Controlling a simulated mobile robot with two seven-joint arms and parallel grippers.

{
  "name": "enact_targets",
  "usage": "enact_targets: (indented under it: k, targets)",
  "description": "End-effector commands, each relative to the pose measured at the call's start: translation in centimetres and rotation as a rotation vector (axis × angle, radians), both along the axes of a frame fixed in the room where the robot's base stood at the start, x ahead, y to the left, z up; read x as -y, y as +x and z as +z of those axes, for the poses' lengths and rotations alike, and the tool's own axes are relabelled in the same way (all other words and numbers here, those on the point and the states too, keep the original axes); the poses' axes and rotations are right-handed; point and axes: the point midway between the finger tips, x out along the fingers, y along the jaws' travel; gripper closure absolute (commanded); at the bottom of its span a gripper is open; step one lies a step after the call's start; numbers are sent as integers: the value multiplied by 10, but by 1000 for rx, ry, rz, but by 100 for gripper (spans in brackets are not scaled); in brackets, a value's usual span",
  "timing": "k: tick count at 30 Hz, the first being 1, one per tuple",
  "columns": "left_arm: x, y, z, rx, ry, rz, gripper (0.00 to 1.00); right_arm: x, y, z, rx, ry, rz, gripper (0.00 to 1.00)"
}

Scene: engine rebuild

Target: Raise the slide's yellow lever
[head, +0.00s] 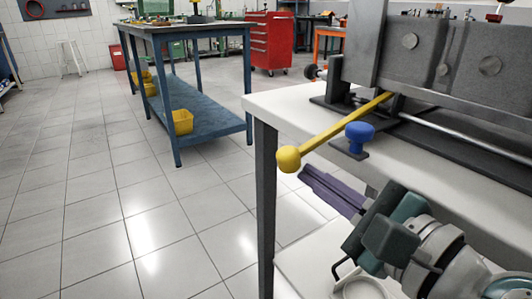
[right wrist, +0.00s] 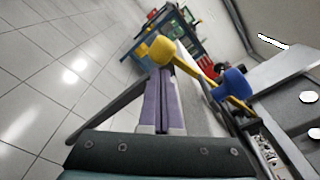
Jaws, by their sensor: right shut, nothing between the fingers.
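The yellow lever (head: 335,128) sticks out from the base of the grey machine slide (head: 450,60) in the head view. Its round knob (head: 288,159) hangs past the left edge of the white table. In the right wrist view the knob (right wrist: 162,49) lies just beyond my fingertips. My right gripper (head: 308,173) comes in from the lower right, its purple fingers together and empty. The fingertips (right wrist: 163,78) are close below the knob; I cannot tell whether they touch it. My left gripper is not in view.
A blue knob (head: 359,132) stands beside the lever on the white tabletop (head: 285,100); it also shows in the right wrist view (right wrist: 232,84). A blue workbench (head: 205,122) with yellow bins and a red tool cabinet (head: 268,42) stand farther back. The tiled floor at left is clear.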

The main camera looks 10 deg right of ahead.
Motion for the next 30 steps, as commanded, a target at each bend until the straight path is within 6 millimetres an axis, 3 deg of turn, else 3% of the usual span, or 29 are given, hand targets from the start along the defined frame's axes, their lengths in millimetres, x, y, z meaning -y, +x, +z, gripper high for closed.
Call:
enact_targets:
  k: [11,21,30]
  targets:
    - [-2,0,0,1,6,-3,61,-1,3,0,0,1,0,100]
    - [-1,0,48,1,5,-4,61,-11,-1,51,-94,262,-2,100]
    - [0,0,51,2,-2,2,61,-13,-1,56,-119,338,1,100]
